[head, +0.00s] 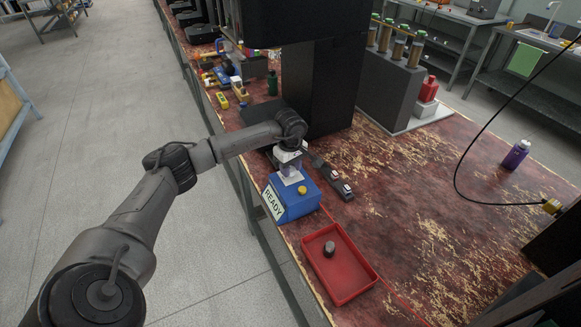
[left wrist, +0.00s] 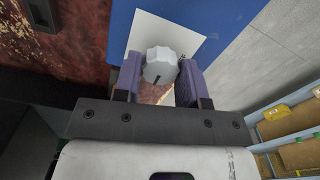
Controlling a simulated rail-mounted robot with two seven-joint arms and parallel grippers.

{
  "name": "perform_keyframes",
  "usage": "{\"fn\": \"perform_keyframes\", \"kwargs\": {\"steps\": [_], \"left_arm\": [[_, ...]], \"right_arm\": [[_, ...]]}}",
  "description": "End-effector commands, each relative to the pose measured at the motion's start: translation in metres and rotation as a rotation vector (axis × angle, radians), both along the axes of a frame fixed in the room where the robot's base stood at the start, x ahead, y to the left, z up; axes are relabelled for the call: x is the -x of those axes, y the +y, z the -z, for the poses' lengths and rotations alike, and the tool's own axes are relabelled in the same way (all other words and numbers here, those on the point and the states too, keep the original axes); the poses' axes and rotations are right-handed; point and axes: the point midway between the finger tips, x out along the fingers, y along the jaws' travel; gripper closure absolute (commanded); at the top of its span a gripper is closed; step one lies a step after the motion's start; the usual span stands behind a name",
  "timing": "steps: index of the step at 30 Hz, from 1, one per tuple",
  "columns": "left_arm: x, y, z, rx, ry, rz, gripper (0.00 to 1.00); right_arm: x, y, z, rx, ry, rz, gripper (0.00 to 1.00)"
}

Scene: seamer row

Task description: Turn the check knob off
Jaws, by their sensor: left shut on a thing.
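A blue box (head: 287,205) with a READY label stands at the near left edge of the bench. It carries a white plate (head: 293,177) and a yellow button (head: 302,190). My left gripper (head: 291,168) is over the plate, reaching down to it. In the left wrist view a pale grey, lobed knob (left wrist: 160,62) with a dark mark on its lower side sits in front of the white plate (left wrist: 188,38). The purple fingers of my left gripper (left wrist: 161,80) are shut on the knob, one on each side. The head view hides the knob. My right gripper is not in view.
A red tray (head: 372,284) holding a dark round part (head: 329,248) lies in front of the box. Dark tools (head: 335,182) lie to its right. A black machine column (head: 335,90) rises behind. A purple bottle (head: 515,155) stands farther right; the bench between is clear.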

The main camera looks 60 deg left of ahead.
Motion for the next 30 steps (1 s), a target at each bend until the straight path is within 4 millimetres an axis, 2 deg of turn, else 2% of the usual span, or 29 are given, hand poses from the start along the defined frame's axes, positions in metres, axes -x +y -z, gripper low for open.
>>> {"fn": "perform_keyframes", "kwargs": {"steps": [5,11,30], "left_arm": [[0.0,0.0,-0.003,0.0,-0.001,-0.044,0.85],[0.0,0.0,-0.005,-0.001,0.0,-0.174,0.85],[0.0,0.0,-0.005,-0.001,0.0,-0.778,0.85]], "right_arm": [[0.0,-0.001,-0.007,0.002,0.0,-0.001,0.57],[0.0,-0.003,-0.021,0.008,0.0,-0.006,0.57],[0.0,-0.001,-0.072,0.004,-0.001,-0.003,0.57]]}}
